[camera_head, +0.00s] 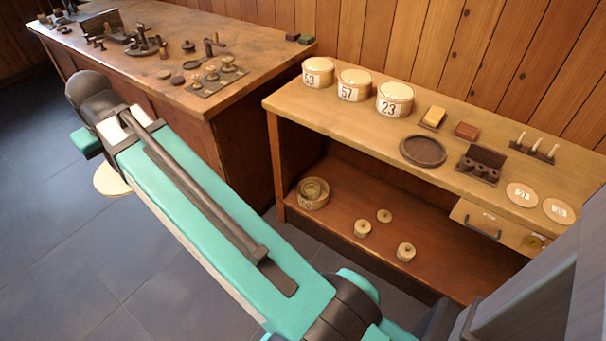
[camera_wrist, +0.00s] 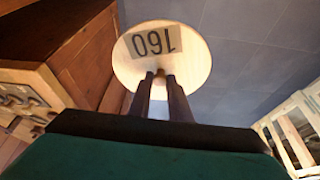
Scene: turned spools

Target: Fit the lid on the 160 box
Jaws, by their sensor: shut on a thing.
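My gripper (camera_wrist: 160,82) is shut on the small knob of a round pale wooden lid (camera_wrist: 190,58), labelled 160, in the wrist view. The label reads upside down there. In the head view, a pale disc that looks like this lid (camera_head: 108,181) shows below the end of my arm, over the floor and clear of the furniture; my fingers are hidden there. An open round box (camera_head: 322,203) stands at the left of the bench's lower shelf, with round things inside. Its label is too small to read surely, so I cannot tell whether it is the 160 box.
Round numbered boxes (camera_head: 395,99) stand along the back of the bench top (camera_head: 300,103). A dark round tray (camera_head: 423,150), a dark holed block (camera_head: 480,165) and two pale labelled discs (camera_head: 521,195) lie nearer. Small knobbed pieces (camera_head: 405,252) sit on the lower shelf. The floor (camera_head: 60,235) is clear.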

